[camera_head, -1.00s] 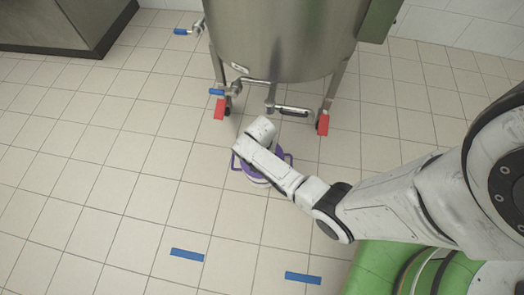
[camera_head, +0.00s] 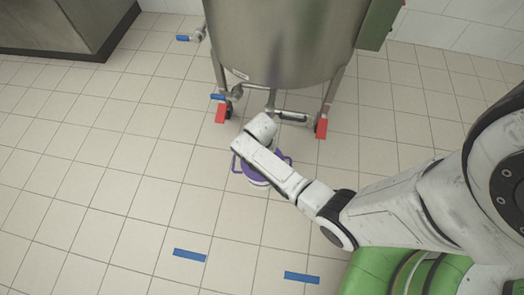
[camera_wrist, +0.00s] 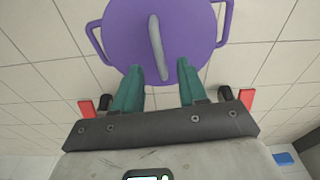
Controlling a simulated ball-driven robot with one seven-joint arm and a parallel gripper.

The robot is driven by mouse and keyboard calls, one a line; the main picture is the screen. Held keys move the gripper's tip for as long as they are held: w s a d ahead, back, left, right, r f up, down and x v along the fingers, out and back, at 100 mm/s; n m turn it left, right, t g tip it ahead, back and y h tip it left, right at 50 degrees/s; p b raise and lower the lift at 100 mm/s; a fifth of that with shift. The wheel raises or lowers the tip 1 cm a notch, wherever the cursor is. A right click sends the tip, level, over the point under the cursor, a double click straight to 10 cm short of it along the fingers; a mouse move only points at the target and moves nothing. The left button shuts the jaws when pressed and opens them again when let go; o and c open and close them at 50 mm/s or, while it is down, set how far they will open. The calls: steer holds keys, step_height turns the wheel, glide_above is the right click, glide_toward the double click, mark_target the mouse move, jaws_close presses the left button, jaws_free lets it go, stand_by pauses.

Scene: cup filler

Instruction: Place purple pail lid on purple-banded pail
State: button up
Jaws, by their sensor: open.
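The purple lid (camera_wrist: 192,30) fills the top of the wrist view as a round disc with a light grey bar handle (camera_wrist: 156,42). It appears to lie on the purple-banded pail (camera_head: 257,183), whose purple side handles (camera_wrist: 95,38) stick out past the disc. The pail stands on the floor in the head view, mostly hidden by my arm. My gripper (camera_wrist: 161,74) is open, its two green fingers apart over the lid's near edge. The near end of the bar handle shows between the fingertips; contact cannot be told. The head view hides the fingers.
A large steel tank (camera_head: 285,40) stands on legs with red feet (camera_head: 221,113) just behind the pail. A pipe with a blue-handled valve (camera_head: 217,97) sits low on it. Blue floor strips (camera_head: 190,255) lie in front. The tiled floor to the left is clear.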

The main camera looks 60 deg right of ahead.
steer(key=s+a+r+n, duration=0.3)
steer(key=s+r+n, duration=0.1)
steer(key=r, duration=0.3)
steer(key=s+a+r+n+p, duration=0.1)
steer(key=s+a+r+n, duration=0.3)
steer(key=r, duration=0.4)
steer(key=s+a+r+n+y+p, duration=0.1)
steer(key=s+a+r+n, duration=0.2)
steer(key=r, duration=0.4)
steer(key=s+n, duration=0.1)
steer(key=s, duration=0.1)
steer(key=shift+s+a+r, duration=0.3)
steer(key=shift+a+r, duration=0.1)
step_height(320, 180, up, 26)
steer(key=p, duration=2.6)
steer(key=shift+p, duration=0.3)
steer(key=shift+r, duration=0.1)
